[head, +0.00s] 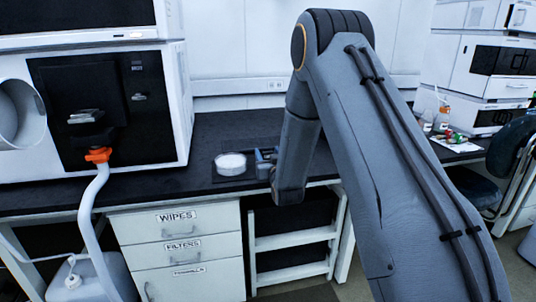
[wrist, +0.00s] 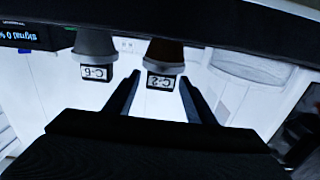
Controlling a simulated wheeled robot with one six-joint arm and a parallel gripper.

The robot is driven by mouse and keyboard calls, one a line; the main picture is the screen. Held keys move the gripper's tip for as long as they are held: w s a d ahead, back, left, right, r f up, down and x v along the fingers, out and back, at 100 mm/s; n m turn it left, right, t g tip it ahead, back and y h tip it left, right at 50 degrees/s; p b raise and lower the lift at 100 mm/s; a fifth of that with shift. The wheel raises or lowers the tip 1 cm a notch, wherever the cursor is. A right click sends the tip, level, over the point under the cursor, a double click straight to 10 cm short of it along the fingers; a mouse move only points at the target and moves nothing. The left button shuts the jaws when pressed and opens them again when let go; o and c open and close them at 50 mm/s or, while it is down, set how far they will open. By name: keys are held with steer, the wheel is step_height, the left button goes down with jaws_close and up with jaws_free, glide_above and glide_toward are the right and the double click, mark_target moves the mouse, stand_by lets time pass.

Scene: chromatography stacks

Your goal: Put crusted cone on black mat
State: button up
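In the wrist view, which is upside down, my gripper (wrist: 160,76) has its two fingers spread apart. A dark brown cone (wrist: 165,52) with a white-faced tag stands in line with the gap between the fingertips. I cannot tell whether they touch it. A grey cone (wrist: 95,42) tagged C-6 is to its left. In the head view my gripper (head: 265,162) is low over the bench, partly hidden by my arm, and no cone can be made out there.
A large white instrument (head: 110,100) with an orange fitting and white hose stands at the left of the bench. A drawer unit (head: 180,250) is below. My arm covers the bench's middle right. A pale round vessel (wrist: 250,65) is at the right of the wrist view.

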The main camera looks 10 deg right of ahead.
steer(key=shift+r, duration=0.1)
steer(key=shift+s+r, duration=0.1)
steer(key=s+d+g, duration=0.1)
steer(key=s+g, duration=0.8)
steer(key=s, duration=1.5)
steer(key=s+d+m+g, duration=0.1)
steer(key=s+g, duration=0.8)
steer(key=s, duration=1.5)
steer(key=shift+s+d+r, duration=0.15)
steer(key=shift+d, duration=0.2)
steer(key=shift+r, duration=0.1)
